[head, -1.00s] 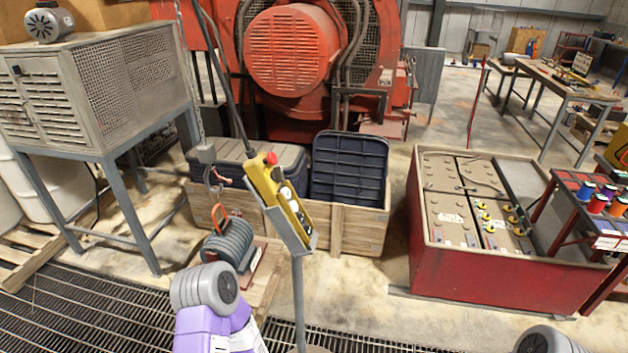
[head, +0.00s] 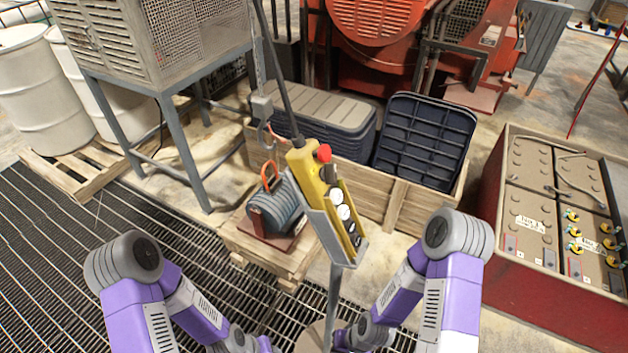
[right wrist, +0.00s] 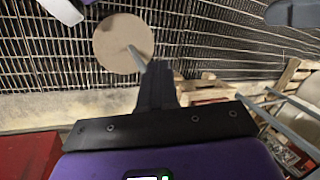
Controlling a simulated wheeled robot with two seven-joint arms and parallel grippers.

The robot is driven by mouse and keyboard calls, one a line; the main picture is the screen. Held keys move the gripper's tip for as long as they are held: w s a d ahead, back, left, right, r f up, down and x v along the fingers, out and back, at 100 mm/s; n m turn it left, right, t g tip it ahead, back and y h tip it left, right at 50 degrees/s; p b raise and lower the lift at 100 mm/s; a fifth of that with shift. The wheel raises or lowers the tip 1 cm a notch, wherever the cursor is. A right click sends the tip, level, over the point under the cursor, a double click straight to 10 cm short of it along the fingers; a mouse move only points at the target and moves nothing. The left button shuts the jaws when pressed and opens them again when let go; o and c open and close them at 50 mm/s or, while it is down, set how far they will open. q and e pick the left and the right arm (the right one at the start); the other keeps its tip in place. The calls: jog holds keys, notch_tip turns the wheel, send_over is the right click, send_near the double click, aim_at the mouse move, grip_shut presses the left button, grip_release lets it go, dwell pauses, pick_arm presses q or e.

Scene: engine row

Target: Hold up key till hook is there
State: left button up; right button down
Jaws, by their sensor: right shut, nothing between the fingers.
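The yellow key pendant (head: 322,196) sits tilted in a grey holder on a post in the head view. It has a red button at its top and several round keys down its face; their labels are too small to read. The crane hook (head: 264,134) hangs under a grey block left of the pendant, above a grey motor (head: 275,208) with an orange lifting loop (head: 269,174). My right gripper (right wrist: 157,72) is shut and empty in the right wrist view, apart from the pendant. My left gripper is outside the views; only its arm shows.
The motor stands on a wooden pallet (head: 262,250). A wooden crate (head: 420,206) with dark cases stands behind. A red battery box (head: 520,282) is at right. A steel-legged cabinet (head: 150,45) is at left. The round post base (right wrist: 123,42) rests on floor grating (right wrist: 215,50).

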aim_at(341, 202)
dwell(0.3)
jog(key=w+d+r+m+p, duration=0.45)
jog(key=d+r+m, duration=0.35)
jog(key=r, duration=0.4)
jog(key=w+d+r+m+t+y+p, duration=0.1)
jog(key=r+m, duration=0.3)
jog(key=r, duration=0.9)
jog(key=w+d+r+m+t+y+p, duration=0.1)
jog(key=r+m, duration=0.4)
jog(key=r, duration=0.8)
jog(key=w+d+r+m+t+y+p, duration=0.1)
jog(key=d+r+m+t+y+p, duration=0.2)
jog(key=r, duration=1)
jog(key=shift+w+r+m+t+y, duration=0.35)
jog(key=shift+m+t+y, duration=0.45)
jog(key=shift+m, duration=0.3)
jog(key=shift+f, duration=0.1)
jog(key=b+x, duration=0.1)
jog(key=x, duration=1.3)
